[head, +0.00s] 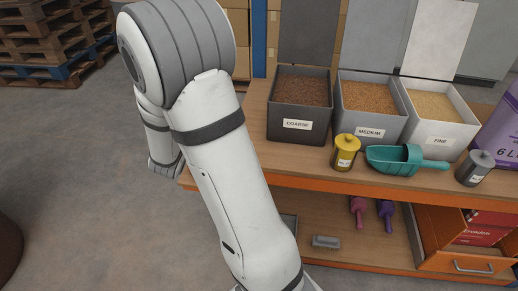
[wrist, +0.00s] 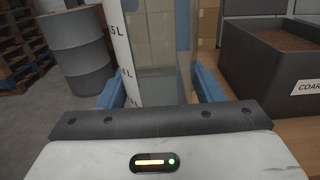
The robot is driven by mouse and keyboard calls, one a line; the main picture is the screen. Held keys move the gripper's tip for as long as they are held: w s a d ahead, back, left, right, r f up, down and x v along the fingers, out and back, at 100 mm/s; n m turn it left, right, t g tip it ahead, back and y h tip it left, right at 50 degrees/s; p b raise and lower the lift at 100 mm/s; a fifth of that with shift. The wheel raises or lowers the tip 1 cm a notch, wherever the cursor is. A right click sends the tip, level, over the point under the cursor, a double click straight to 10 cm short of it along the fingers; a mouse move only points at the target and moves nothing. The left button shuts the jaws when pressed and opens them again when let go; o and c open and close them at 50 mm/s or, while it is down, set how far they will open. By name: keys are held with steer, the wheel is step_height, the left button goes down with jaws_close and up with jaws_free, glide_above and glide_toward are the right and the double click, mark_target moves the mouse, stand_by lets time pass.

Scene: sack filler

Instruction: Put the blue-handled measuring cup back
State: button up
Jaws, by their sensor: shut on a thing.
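In the wrist view, my gripper (wrist: 158,92) has its two blue fingers on either side of a clear upright vessel with a white strip and "L" markings, which I take to be the measuring cup (wrist: 150,55). The gripper is shut on it. Its top runs out of the frame, and I cannot tell whether the blue vertical strip at its right is the handle or a post behind. In the head view my arm hides the gripper and the cup.
On the wooden bench (head: 254,147) stand coarse (head: 298,131), medium (head: 372,124) and fine (head: 448,131) bins with raised lids. A yellow canister (head: 345,154), a teal scoop (head: 395,157) and a grey canister (head: 474,170) stand in front. A drawer (head: 468,263) is open below.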

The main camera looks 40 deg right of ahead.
steer(key=s+d+r+m+g+h+p, duration=0.35)
steer(key=s+d+r+m+g, duration=0.35)
steer(key=s+d+r+g, duration=0.4)
step_height(320, 180, down, 18)
steer(key=d+b, duration=0.1)
steer(key=b, duration=0.3)
steer(key=shift+s+r+t+h+b, duration=0.2)
steer(key=shift+s+t+h+b, duration=0.15)
steer(key=shift+t+h, duration=0.1)
steer(key=shift+f, duration=0.25)
steer(key=o, duration=1.1)
steer(key=shift+d, duration=0.1)
